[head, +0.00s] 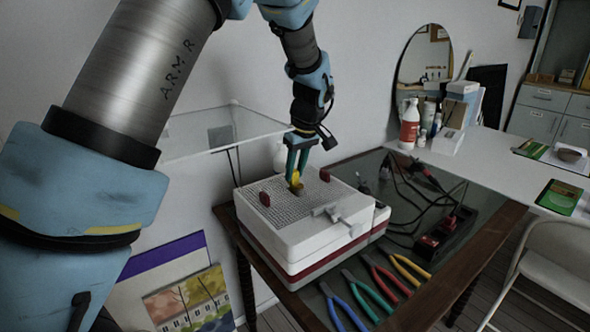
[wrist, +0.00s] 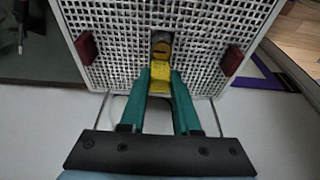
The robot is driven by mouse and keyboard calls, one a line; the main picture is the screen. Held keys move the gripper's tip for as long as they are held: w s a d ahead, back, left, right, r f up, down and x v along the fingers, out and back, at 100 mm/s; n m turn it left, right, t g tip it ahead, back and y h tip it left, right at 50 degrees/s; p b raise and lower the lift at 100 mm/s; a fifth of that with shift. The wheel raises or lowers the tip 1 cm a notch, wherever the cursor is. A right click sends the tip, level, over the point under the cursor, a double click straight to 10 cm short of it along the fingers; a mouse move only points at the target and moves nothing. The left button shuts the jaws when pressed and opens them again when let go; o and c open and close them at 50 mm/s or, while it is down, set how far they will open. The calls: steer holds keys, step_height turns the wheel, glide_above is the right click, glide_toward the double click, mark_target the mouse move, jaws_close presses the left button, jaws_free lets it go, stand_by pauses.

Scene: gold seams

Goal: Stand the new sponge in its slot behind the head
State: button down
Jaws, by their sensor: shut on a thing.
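My gripper (head: 298,174) points down over the white box (head: 315,237), its teal fingers shut on a small yellow sponge (head: 296,180). In the wrist view the sponge (wrist: 158,79) sits between the fingertips (wrist: 159,84). Just beyond it, a dark narrow opening in the white perforated top (wrist: 110,35) holds a brass-coloured part (wrist: 162,47). The sponge is at or just above this opening; I cannot tell whether it is inside. The fingers hide part of the sponge and of the opening. Which part is the head is unclear.
Two red tabs (head: 265,198) (head: 325,175) stand up from the top. A grey lever (head: 333,212) is at the front. Pliers (head: 358,298) with coloured handles, cables and a red-and-black power strip (head: 440,238) lie on the dark table. A glass shelf (head: 225,130) is behind, left.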

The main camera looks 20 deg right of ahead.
steer(key=shift+f+b, duration=0.8)
steer(key=shift+f, duration=0.55)
stand_by(0.5)
steer(key=c, duration=0.6)
jaws_free()
steer(key=shift+o, duration=0.2)
steer(key=shift+r, duration=0.1)
steer(key=shift+r+p, duration=2.45)
steer(key=shift+r, duration=1)
